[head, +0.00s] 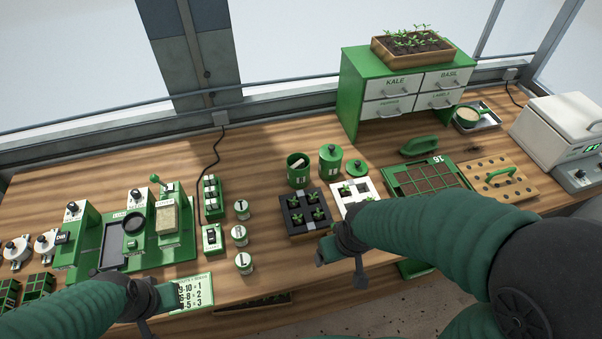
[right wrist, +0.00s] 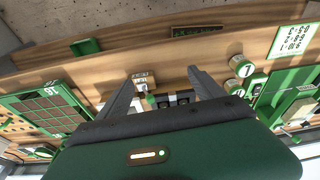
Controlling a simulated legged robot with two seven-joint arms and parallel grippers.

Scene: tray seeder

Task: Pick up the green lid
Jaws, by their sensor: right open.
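The green lid (head: 357,168) is round with a dark knob. It lies on the bench at the right of two green canisters in the head view. The left canister (head: 298,172) has no lid and holds something pale; the other canister (head: 330,163) has a knobbed green lid on it. My right gripper (head: 343,264) is open and empty, nearer the front edge than the lid and apart from it; its spread fingers also show in the right wrist view (right wrist: 160,84). I cannot make out the lid there. My left gripper (head: 164,312) looks open, near the front left by a number card.
A black seedling tray (head: 284,217) and a white tray (head: 348,206) stand between my right gripper and the lid. A green seed tray (head: 448,172), a green-handled board (head: 527,190) and a drawer cabinet (head: 348,97) are to the right. Three labelled tins (head: 241,209) stand left.

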